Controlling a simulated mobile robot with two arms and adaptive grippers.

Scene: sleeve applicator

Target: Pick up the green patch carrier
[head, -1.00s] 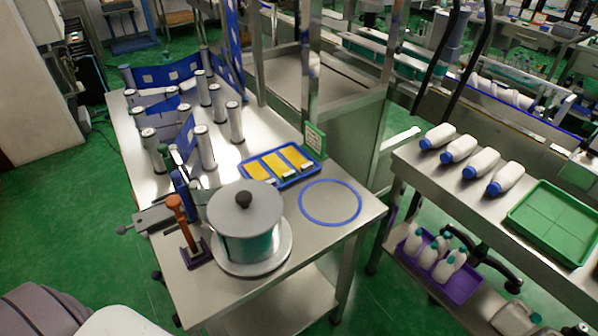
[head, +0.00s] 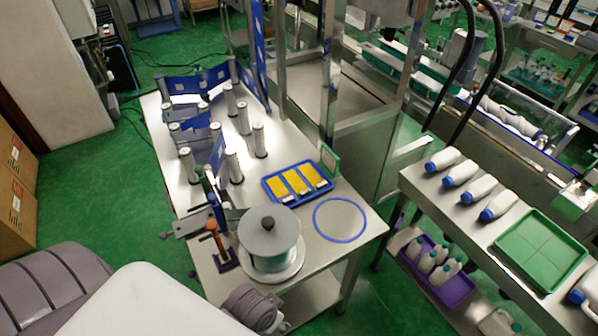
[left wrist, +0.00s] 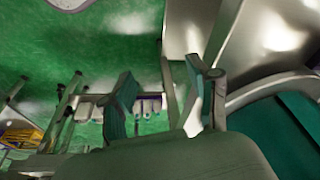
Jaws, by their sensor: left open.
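No thing is clearly the green patch carrier in these views. A small green card (head: 329,159) stands upright at the far right corner of a blue tray (head: 268,190) on the steel table. The tray holds several yellow pieces (head: 297,182) with small pale and dark tabs, too small to read. My left gripper (left wrist: 160,78) is open in the left wrist view, with nothing visible between its fingers and green floor beyond. In the head view a grey part of my arm shows at the bottom middle, below the table's front edge. My right gripper is not in view.
Several upright cylinders (head: 232,165) crowd the left. A right-hand bench holds bottles (head: 460,173) and a green tray (head: 541,250).

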